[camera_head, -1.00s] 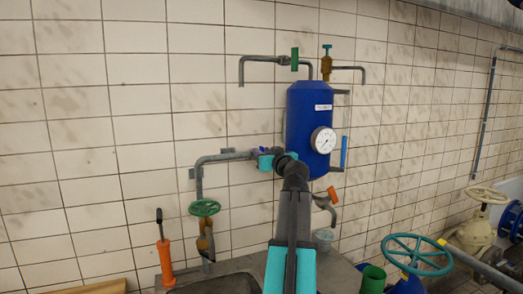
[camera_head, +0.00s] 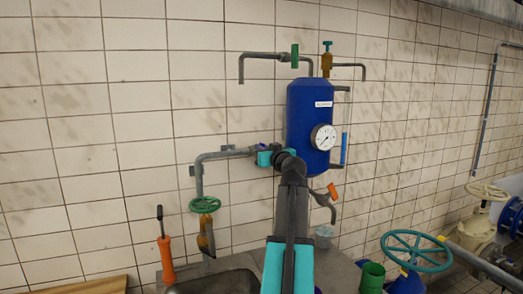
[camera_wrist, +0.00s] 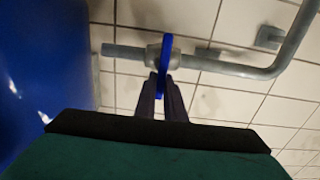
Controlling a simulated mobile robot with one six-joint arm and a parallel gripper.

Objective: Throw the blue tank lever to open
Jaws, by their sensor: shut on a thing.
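The blue tank (camera_head: 309,110) is fixed to the tiled wall and carries a white label and a round gauge. A grey pipe (camera_head: 224,154) enters its left side. In the wrist view the blue lever (camera_wrist: 166,52) stands on a grey valve body on that pipe (camera_wrist: 230,67). My gripper (camera_wrist: 162,84) is shut on the lever's near end, with one dark finger on each side. In the head view my wrist is in front of the valve and largely hides the lever. The tank's blue side (camera_wrist: 45,60) fills the left of the wrist view.
A green handwheel (camera_head: 204,204) is on the pipe at lower left. An orange-handled valve (camera_head: 331,191) hangs under the tank. A larger teal handwheel (camera_head: 415,251) stands at lower right. An orange-handled tool (camera_head: 165,256) stands beside the sink. The wall left of the tank is mostly bare.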

